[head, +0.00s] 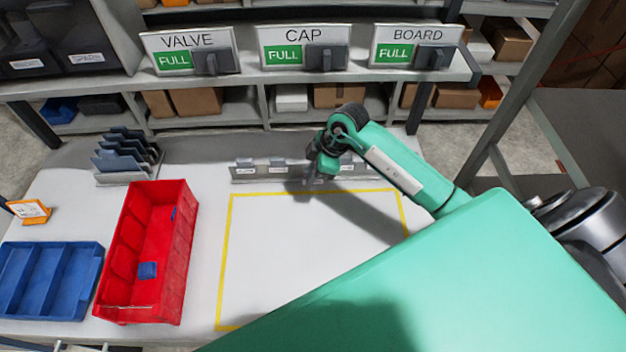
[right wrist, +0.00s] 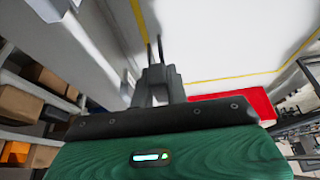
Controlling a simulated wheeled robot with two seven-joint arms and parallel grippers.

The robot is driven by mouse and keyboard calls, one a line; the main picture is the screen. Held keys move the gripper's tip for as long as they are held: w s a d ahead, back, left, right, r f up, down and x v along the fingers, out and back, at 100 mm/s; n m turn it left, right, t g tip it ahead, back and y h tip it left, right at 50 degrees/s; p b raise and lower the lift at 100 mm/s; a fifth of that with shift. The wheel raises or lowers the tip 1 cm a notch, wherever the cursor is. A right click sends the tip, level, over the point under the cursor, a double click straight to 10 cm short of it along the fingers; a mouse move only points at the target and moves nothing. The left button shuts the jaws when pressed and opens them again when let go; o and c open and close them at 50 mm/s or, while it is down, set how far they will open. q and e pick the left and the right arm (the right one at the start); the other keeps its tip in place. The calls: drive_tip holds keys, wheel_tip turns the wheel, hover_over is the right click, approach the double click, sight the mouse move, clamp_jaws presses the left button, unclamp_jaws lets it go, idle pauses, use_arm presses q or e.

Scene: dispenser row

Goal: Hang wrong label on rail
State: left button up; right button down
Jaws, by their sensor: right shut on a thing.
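My right gripper (head: 317,168) reaches in from the right and points down at the low grey rail (head: 262,177) along the back of the white table. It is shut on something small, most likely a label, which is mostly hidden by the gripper. Small cards with white tags stand along the rail on both sides of the gripper. I cannot tell whether the held thing touches the rail. In the right wrist view the narrow fingers (right wrist: 154,52) are close together; the thing between them is unclear. My left gripper is out of view.
A red bin (head: 120,270) with small blue pieces, a blue tray (head: 85,290) and a grey divider rack (head: 127,160) stand on the left. The yellow-outlined area (head: 265,260) is clear. VALVE (head: 150,42), CAP (head: 270,35) and BOARD (head: 382,35) signs line the shelf behind.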

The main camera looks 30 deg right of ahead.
drive_tip(key=shift+w+d+f+b, duration=0.1)
drive_tip(key=shift+w+d+b, duration=0.55)
drive_tip(key=shift+w, duration=0.5)
drive_tip(key=shift+w+d+r+b, duration=0.1)
drive_tip(key=shift+w+d+b, duration=0.55)
drive_tip(key=shift+w, duration=0.55)
drive_tip(key=shift+w+d+f+b, duration=0.1)
drive_tip(key=shift+w+d+b, duration=0.3)
drive_tip(key=shift+w+b, duration=0.6)
wheel_tip(320, 180, down, 2)
drive_tip(key=shift+f+b, duration=0.25)
drive_tip(key=shift+b, duration=0.7)
drive_tip(key=shift+f, duration=0.75)
drive_tip(key=c, duration=1.3)
unclamp_jaws()
drive_tip(key=b+v, duration=0.2)
drive_tip(key=v, duration=0.4)
drive_tip(key=shift+d+r, duration=0.2)
drive_tip(key=shift+r, duration=0.15)
drive_tip(key=shift+s+r, duration=0.1)
drive_tip(key=shift+r, duration=0.25)
